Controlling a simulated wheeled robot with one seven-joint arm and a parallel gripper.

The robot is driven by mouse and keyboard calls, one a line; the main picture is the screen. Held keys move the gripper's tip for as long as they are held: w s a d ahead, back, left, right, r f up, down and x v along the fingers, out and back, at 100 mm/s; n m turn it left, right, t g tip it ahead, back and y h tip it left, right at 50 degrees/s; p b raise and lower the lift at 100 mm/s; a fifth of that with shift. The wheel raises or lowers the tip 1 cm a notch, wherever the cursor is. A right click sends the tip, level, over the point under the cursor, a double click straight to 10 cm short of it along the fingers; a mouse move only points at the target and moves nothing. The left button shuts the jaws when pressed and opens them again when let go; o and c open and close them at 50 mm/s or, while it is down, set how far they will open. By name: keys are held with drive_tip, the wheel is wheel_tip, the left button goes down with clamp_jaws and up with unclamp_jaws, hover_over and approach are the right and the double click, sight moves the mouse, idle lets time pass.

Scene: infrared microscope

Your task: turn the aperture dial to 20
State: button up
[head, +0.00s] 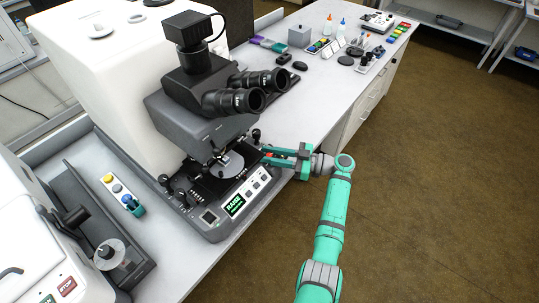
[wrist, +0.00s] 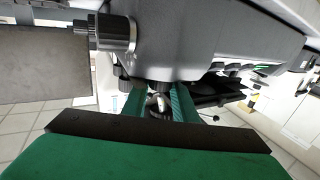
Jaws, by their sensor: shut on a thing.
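The infrared microscope (head: 205,105) stands on the bench, with twin black eyepieces and a round grey stage disc (head: 227,164). My gripper (head: 266,155) reaches in from the right, at the right side of the microscope beside the stage. In the head view the fingers and the microscope body hide the dial.
A front panel (head: 236,205) with a lit green screen and buttons lies left of my gripper. Bottles, a grey box (head: 299,36) and small trays stand farther back. The floor at the right is clear.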

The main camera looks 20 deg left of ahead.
drive_tip(key=shift+s+a+f, duration=0.1)
drive_tip(key=shift+f, duration=0.1)
drive_tip(key=o, duration=1)
drive_tip(key=shift+o, duration=0.2)
drive_tip(key=shift+r, duration=0.1)
drive_tip(key=w+d, duration=0.1)
drive_tip(key=d, duration=0.9)
drive_tip(key=shift+d, duration=0.4)
drive_tip(key=shift+w, duration=0.15)
